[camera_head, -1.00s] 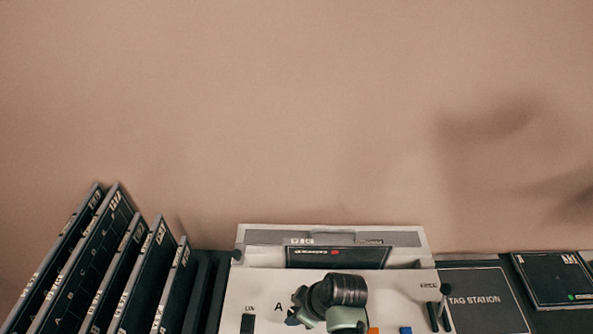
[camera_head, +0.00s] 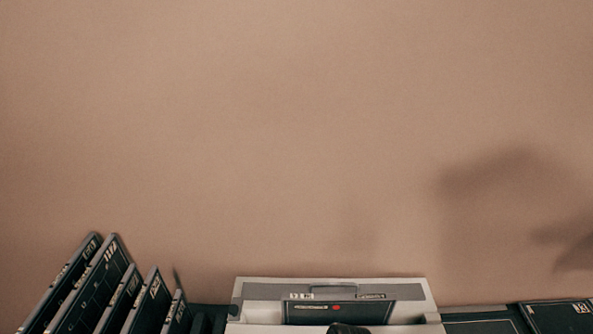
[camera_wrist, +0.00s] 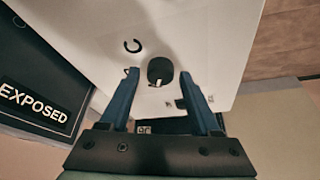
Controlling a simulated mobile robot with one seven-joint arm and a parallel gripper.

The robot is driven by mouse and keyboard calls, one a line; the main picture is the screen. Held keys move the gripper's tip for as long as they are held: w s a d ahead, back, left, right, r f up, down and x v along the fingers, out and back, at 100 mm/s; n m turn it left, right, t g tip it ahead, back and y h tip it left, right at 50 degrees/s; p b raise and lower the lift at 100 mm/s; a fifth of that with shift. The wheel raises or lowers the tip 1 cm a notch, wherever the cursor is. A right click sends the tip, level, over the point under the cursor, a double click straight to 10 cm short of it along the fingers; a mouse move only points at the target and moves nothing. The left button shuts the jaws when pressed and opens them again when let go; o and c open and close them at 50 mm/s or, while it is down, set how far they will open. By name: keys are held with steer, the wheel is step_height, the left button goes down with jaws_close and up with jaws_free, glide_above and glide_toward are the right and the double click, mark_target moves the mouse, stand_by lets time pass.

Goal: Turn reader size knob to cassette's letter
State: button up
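The dark round size knob (camera_wrist: 160,70) stands on the white face of the reader (camera_wrist: 205,40) in the wrist view. A pale mark shows on the knob's lower edge. The cassette's letter is unreadable.
A dark panel marked EXPOSED (camera_wrist: 40,105) lies left of the reader in the wrist view. Several dark cassettes (camera_head: 90,290) lean in a rack at the left in the head view. Another dark panel (camera_head: 560,318) lies at the right. The wall behind is bare.

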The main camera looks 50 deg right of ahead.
steer(key=shift+o, duration=0.3)
steer(key=b+v, duration=0.2)
steer(key=v, duration=1.1)
